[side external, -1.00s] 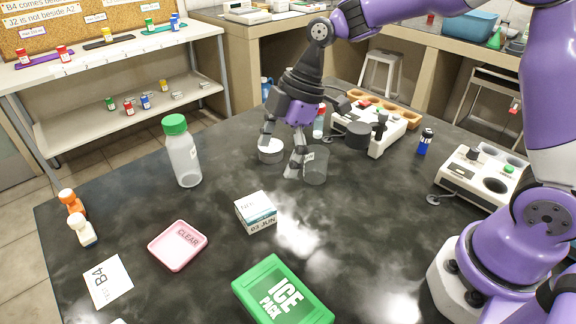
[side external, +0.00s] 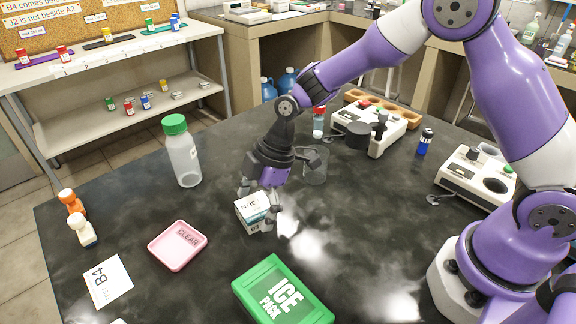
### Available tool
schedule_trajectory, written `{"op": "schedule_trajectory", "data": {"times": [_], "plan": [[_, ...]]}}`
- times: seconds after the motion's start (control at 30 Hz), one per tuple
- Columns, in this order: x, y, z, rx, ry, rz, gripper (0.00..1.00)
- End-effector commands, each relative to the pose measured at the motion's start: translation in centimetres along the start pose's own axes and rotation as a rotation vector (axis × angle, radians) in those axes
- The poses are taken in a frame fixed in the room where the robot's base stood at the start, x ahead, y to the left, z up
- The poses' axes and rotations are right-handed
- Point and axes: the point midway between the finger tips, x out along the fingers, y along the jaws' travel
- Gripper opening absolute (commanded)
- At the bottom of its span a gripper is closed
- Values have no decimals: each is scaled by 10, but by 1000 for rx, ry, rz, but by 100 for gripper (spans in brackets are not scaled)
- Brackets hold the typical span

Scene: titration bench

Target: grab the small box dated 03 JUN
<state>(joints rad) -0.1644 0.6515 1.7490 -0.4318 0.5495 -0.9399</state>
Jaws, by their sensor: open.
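The small white box with a teal band (side external: 251,213) sits on the dark bench in the side view. Its 03 JUN label, readable a second ago, is now partly covered by a finger. My gripper (side external: 258,204) is low over the box from behind, fingers apart, one at its far left side and one at its right front. Whether either finger touches the box cannot be told.
A pink CLEAR tray (side external: 163,252) lies left of the box, and a green ice pack (side external: 283,292) in front. A green-capped bottle (side external: 182,155) stands behind left. A glass beaker (side external: 315,168) stands close right of my gripper.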

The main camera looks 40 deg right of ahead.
Motion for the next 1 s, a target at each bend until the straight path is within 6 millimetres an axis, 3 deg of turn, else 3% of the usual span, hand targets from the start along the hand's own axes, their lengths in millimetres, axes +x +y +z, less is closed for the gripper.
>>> {"op": "schedule_trajectory", "data": {"times": [0.07, 0.17, 0.2, 0.23, 0.67, 0.97, 1.0], "plan": [[0, 0, 0, 0, 0, 0, 100], [0, 0, 0, 0, 0, 0, 55], [-1, 0, 0, 0, 0, 1, 36], [-1, 0, 0, 0, 0, 0, 29], [-3, 0, -1, 1, -1, 0, 29], [-40, 2, -17, -3, 3, 6, 29], [-43, -8, -22, -6, 1, 0, 29]]}}
